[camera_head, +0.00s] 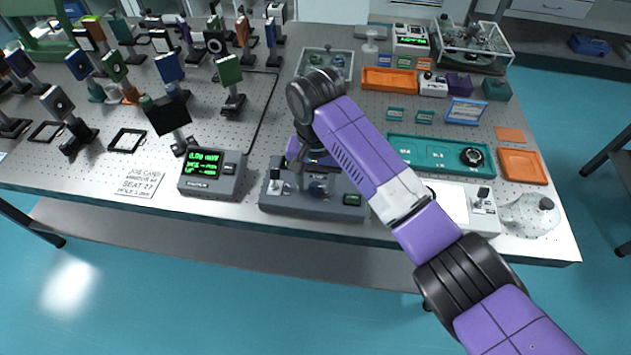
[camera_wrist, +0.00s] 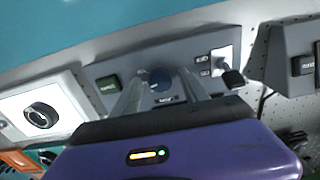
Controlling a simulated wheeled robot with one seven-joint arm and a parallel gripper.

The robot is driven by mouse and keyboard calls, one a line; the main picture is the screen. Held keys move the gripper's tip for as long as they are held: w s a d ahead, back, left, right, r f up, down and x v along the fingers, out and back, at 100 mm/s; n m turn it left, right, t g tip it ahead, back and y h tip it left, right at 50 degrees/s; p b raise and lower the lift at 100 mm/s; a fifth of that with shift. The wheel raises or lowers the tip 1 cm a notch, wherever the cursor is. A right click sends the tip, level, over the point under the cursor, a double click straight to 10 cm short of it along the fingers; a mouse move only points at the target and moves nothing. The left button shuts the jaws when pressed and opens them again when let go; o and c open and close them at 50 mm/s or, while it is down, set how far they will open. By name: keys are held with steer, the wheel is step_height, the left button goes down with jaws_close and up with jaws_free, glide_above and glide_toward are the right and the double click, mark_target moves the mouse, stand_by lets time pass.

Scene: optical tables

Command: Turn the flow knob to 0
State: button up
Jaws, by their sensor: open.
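A dark blue-grey round knob (camera_head: 318,189) sits on the top of a low grey control box (camera_head: 275,199) at the table's front edge. I take it as the flow knob; its label and pointer are too small to read. In the wrist view the knob (camera_wrist: 158,80) shows between the two fingers of my gripper (camera_wrist: 162,74). My gripper is open and points down over the box; the fingers stand on either side of the knob in that view. Whether they touch it, I cannot tell. In the head view my gripper (camera_head: 306,178) is partly hidden by my wrist.
A box with a green-lettered screen (camera_head: 203,163) is to the left. A white device (camera_head: 450,203) and a teal tray (camera_head: 405,148) are to the right.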

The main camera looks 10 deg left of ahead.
jaws_close()
steer(key=shift+n, duration=0.3)
steer(key=n+p, duration=0.2)
steer(key=shift+r+n, duration=0.15)
steer(key=shift+n, duration=0.15)
steer(key=n+p, duration=0.2)
steer(key=n, duration=0.2)
steer(key=shift+n, duration=0.3)
steer(key=n+p, duration=0.1)
steer(key=n, duration=0.3)
steer(key=shift+n+p, duration=0.4)
steer(key=shift+n, duration=1.6)
